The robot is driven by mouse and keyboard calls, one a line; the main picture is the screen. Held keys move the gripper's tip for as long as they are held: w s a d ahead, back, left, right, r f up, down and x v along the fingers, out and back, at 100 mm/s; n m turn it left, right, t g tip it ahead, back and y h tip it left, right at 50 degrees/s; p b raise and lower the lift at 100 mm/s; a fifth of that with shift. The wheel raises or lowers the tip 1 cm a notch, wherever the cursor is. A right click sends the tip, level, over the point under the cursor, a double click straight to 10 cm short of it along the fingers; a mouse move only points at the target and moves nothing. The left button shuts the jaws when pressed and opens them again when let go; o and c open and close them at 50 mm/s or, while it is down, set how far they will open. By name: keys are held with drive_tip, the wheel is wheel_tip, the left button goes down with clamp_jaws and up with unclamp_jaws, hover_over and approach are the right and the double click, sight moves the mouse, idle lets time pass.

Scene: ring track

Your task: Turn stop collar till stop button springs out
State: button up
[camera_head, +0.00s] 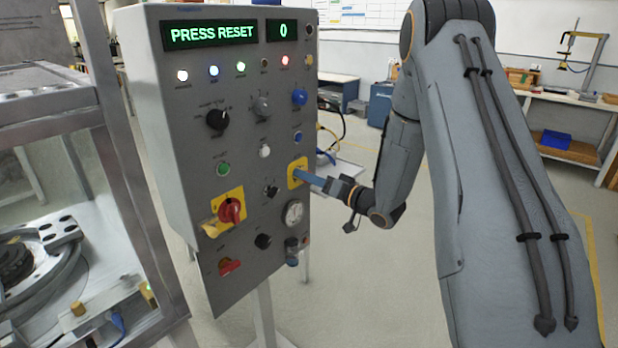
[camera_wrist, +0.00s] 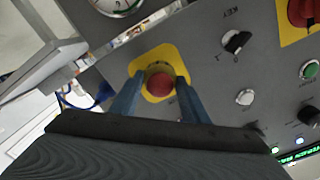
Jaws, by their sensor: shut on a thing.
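The stop button (camera_wrist: 160,85) is a red round cap on a yellow plate (camera_wrist: 158,58) in the wrist view. In the head view the yellow plate (camera_head: 297,171) is at the panel's right edge, and my gripper hides most of the button. My gripper (camera_wrist: 158,98) has its two blue fingers on either side of the red button and is shut on its collar. In the head view my gripper (camera_head: 307,177) reaches the plate from the right. The collar itself is mostly hidden, and I cannot tell whether the button is in or out.
The grey panel (camera_head: 200,120) carries a display (camera_head: 210,34) reading PRESS RESET and a counter (camera_head: 282,30) showing 0. A glazed machine (camera_head: 60,190) stands left.

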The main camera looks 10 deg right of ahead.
drive_tip(key=shift+d, duration=0.1)
drive_tip(key=o, duration=1.1)
drive_tip(key=shift+c, duration=0.2)
drive_tip(key=b+v, duration=0.1)
drive_tip(key=v, duration=0.6)
drive_tip(key=shift+s+d+b, duration=0.25)
drive_tip(key=shift+b, duration=0.15)
